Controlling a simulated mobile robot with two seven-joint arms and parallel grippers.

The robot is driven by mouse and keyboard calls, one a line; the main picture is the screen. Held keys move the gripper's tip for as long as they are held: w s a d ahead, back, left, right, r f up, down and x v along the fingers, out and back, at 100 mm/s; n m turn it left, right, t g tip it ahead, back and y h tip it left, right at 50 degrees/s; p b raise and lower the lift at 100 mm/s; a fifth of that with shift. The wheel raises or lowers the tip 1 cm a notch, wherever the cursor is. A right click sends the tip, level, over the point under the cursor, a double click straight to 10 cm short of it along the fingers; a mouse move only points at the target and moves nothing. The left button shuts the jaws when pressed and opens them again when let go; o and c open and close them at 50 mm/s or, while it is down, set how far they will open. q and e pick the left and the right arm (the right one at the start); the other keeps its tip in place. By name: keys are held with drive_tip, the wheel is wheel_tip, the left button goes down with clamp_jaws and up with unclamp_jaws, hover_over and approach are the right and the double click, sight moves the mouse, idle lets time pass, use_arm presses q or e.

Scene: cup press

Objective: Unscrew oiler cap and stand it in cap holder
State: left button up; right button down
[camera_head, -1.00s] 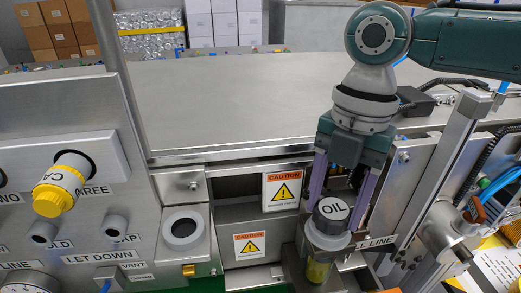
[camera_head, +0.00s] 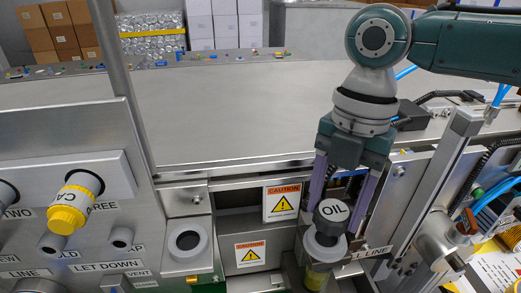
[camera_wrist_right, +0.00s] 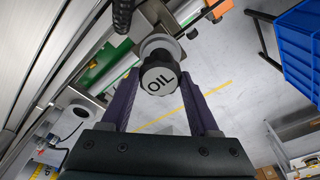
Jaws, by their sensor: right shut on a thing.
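In the right wrist view the cap (camera_wrist_right: 159,78) sits between the fingertips, with the neck (camera_wrist_right: 162,44) just beyond. A grey block with a round dark socket, seemingly the cap holder (camera_head: 187,258), stands empty to the left. My left gripper is out of view.
A sloped panel with a yellow-ended knob (camera_head: 70,212) stands at left. Caution plates (camera_head: 282,203) lie between socket and oiler. A metal post (camera_head: 440,190) and cables stand close on the right. The wide steel top (camera_head: 240,110) behind is mostly clear.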

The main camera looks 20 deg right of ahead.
sight(331, 209)
drive_tip(key=r+p, duration=0.1)
drive_tip(key=r, duration=0.1)
drive_tip(key=r+p, duration=0.1)
drive_tip(key=p, duration=0.1)
drive_tip(key=r+p, duration=0.2)
drive_tip(key=shift+a+r, duration=0.3)
drive_tip(key=w+a+b, duration=0.3)
drive_tip(key=a+b, duration=0.1)
drive_tip(key=a, duration=0.5)
drive_tip(key=w+a+b, duration=0.3)
drive_tip(key=a+b, duration=0.2)
drive_tip(key=a, duration=0.5)
drive_tip(key=shift+w+r, duration=0.25)
drive_tip(key=shift+r, duration=0.2)
drive_tip(key=shift+f, duration=0.15)
